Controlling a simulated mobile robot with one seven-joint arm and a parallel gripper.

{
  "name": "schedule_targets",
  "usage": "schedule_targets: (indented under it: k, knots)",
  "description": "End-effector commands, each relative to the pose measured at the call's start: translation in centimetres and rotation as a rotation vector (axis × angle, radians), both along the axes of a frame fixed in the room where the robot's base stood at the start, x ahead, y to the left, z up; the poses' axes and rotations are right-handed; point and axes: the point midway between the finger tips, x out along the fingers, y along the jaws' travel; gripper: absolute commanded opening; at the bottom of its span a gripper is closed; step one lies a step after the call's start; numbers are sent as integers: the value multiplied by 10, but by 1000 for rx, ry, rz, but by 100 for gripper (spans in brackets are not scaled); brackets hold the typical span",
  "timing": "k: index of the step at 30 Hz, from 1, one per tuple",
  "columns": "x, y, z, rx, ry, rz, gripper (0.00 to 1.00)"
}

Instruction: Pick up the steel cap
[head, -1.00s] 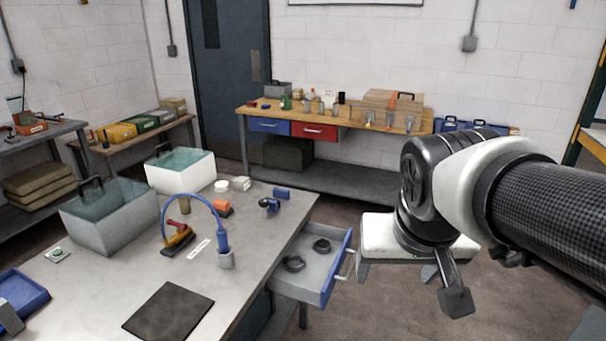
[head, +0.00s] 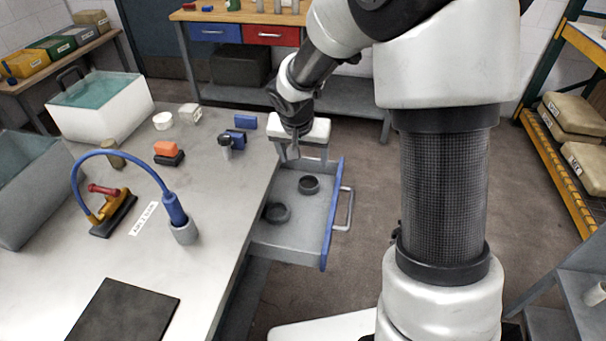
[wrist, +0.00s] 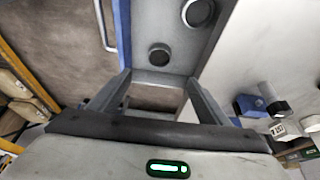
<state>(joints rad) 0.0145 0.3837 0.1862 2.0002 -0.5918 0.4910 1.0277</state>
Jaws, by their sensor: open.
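Two dark grey, round, cap-like pieces lie apart in an open drawer (head: 303,226). One (head: 309,184) is nearer the far end and the other (head: 276,213) is nearer the table side. Either could be the steel cap; I cannot tell which. In the wrist view the far piece (wrist: 160,55) lies ahead of the fingers, and the other (wrist: 198,12) shows at the top edge. My gripper (head: 294,148) is above the drawer's far end, fingers down. In the wrist view its fingers (wrist: 161,92) are spread, with nothing between them.
The drawer's blue front (head: 334,222) and handle (head: 344,208) jut out right of the grey table (head: 215,225). Floor right of the drawer is clear.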

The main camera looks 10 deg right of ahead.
Motion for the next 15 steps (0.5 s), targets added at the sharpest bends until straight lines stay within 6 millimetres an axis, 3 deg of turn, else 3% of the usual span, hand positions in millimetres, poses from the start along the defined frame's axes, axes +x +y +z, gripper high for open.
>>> schedule_targets:
  k: [9, 15]
  knots:
    - [24, -11, -67, -1, 5, 0, 71]
    - [35, -15, -93, 0, 2, 1, 71]
